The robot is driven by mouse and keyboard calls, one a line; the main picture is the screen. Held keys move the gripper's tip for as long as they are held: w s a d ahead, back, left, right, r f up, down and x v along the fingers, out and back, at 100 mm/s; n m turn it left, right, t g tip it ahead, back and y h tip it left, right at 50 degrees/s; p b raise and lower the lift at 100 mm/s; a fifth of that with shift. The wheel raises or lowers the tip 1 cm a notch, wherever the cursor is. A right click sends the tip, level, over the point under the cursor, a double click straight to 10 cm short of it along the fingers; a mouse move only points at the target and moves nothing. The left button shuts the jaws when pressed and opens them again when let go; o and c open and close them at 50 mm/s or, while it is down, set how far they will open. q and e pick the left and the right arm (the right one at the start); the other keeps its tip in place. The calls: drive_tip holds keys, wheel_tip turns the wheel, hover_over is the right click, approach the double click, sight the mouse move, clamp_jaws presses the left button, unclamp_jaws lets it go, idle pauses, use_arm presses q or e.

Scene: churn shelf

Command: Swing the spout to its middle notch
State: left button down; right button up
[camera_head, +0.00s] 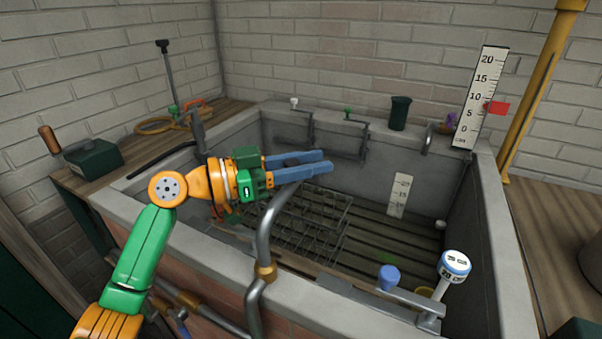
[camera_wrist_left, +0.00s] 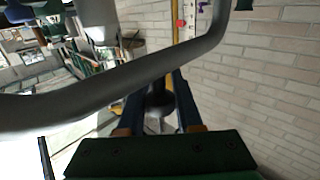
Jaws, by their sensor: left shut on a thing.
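The spout (camera_head: 265,232) is a thick grey pipe. It rises from a brass collar (camera_head: 265,271) at the near wall of the stone trough and bends over the trough. My left gripper (camera_head: 322,163) reaches in from the left with its blue fingers at the spout's upper end, shut on it. In the left wrist view the spout (camera_wrist_left: 120,82) crosses in front of the fingers, and a dark grey part sits between them. The spout's far end is partly hidden by the fingers. I cannot make out the notches. My right gripper is not in view.
The stone trough (camera_head: 490,200) has a wire rack (camera_head: 325,215) inside. A blue knob (camera_head: 388,277) and a white-topped gauge (camera_head: 454,264) stand near its front right. A white scale (camera_head: 481,95) stands at the back right. A green box (camera_head: 93,158) sits on the left ledge.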

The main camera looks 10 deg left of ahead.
use_arm(q)
drive_tip(key=shift+s+d, duration=0.1)
drive_tip(key=shift+d, duration=0.1)
idle(0.3)
drive_tip(key=c, duration=0.6)
unclamp_jaws()
drive_tip(key=b+v, duration=0.2)
drive_tip(key=v, duration=0.5)
drive_tip(key=shift+b, duration=0.35)
drive_tip(key=shift+a+f, duration=0.1)
